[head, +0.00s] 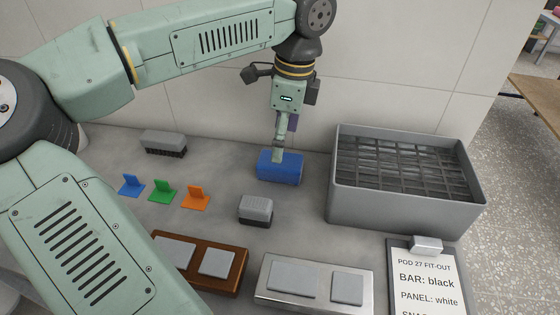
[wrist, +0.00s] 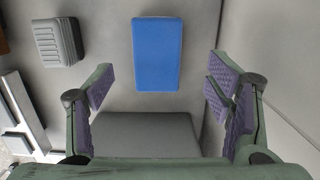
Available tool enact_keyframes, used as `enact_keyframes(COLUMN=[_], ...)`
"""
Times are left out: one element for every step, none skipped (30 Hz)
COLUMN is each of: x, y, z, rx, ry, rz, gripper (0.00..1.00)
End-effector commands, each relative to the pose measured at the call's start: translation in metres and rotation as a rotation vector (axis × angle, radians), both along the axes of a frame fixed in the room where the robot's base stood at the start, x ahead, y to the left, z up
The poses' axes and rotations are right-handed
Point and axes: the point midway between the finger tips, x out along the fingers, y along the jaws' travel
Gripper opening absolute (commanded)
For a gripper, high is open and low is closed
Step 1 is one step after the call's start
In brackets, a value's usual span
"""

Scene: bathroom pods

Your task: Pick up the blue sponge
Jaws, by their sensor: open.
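The blue sponge (head: 280,168) is a plain rectangular block lying on the grey counter, left of the large grey crate. In the wrist view the blue sponge (wrist: 157,54) lies ahead of the finger tips, between their lines and a little left of centre. My gripper (head: 279,152) is over the sponge in the head view and hides a little of its top edge. In the wrist view my gripper (wrist: 163,92) is open, with its purple pads wide apart and nothing between them. I cannot tell the exact height of the fingers above the sponge.
A grey crate (head: 338,198) with a dark grid inside stands to the right. A grey block (head: 256,208) lies in front of the sponge, and a grey brush (head: 164,142) lies at the back left. Blue, green and orange (head: 195,198) brackets, two panel trays and a clipboard (head: 428,280) occupy the front.

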Motion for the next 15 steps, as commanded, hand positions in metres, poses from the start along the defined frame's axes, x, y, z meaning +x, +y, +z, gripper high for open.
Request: enact_keyframes(x=[0.0,0.0,0.0,0.0,-0.001,-0.001,-0.001,-0.002,-0.004,-0.004,-0.005,-0.006,-0.005,-0.005,-0.005], y=[0.001,0.001,0.001,0.001,0.001,0.001,0.001,0.002,0.002,0.002,0.002,0.002,0.003,0.003,0.004], z=[-0.005,-0.008,-0.011,-0.013,-0.014,-0.017,-0.019,-0.023,-0.029,-0.033,-0.038,-0.044,-0.049,-0.053,-0.058], rx=[0.0,0.0,0.0,-0.001,-0.001,-0.001,-0.001,-0.002,-0.002,-0.001,-0.002,-0.002,-0.003,-0.003,-0.002], ry=[0.001,0.001,0.001,0.001,0.001,0.002,0.002,0.002,0.004,0.004,0.004,0.003,0.003,0.003,0.002], rz=[-0.001,-0.001,-0.001,-0.002,-0.002,-0.003,-0.003,-0.003,-0.004,-0.004,-0.005,-0.004,-0.002,-0.002,-0.002], gripper=[0.73,0.73,0.73,0.73,0.73,0.73,0.73,0.73,0.73,0.73,0.73,0.73,0.73,0.73,0.73])
